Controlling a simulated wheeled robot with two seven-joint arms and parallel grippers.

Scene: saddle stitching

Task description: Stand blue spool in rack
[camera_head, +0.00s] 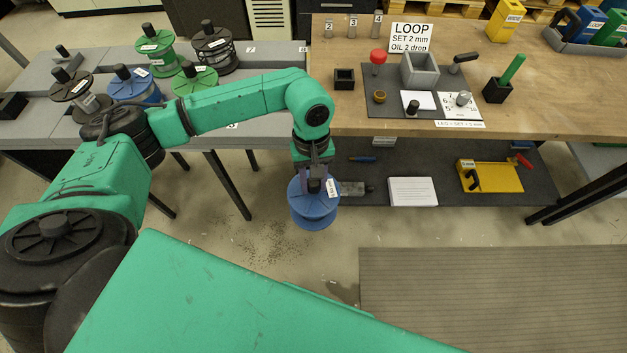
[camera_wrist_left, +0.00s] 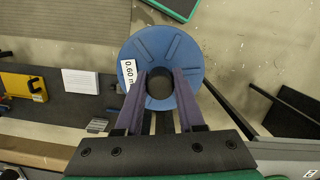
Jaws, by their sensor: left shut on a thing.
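My left gripper (camera_head: 315,177) is shut on the blue spool (camera_head: 314,210), gripping the dark knob at its top. The spool hangs upright in the air in front of the bench edges, above the floor. In the left wrist view the blue spool (camera_wrist_left: 165,58) shows its round top with a white "0.60 m" label, and the fingers of the left gripper (camera_wrist_left: 160,88) are on either side of its dark centre. The grey rack (camera_head: 264,57) at the left holds several spools: green, black and another blue spool (camera_head: 134,87). My right gripper is not in view.
The wooden bench (camera_head: 560,100) at the right carries a dark mat with small tools and a "LOOP" sign (camera_head: 411,37). A lower shelf holds a yellow tool (camera_head: 490,177) and a white paper stack (camera_head: 413,191). Free rack surface shows near numbers 7 and 8.

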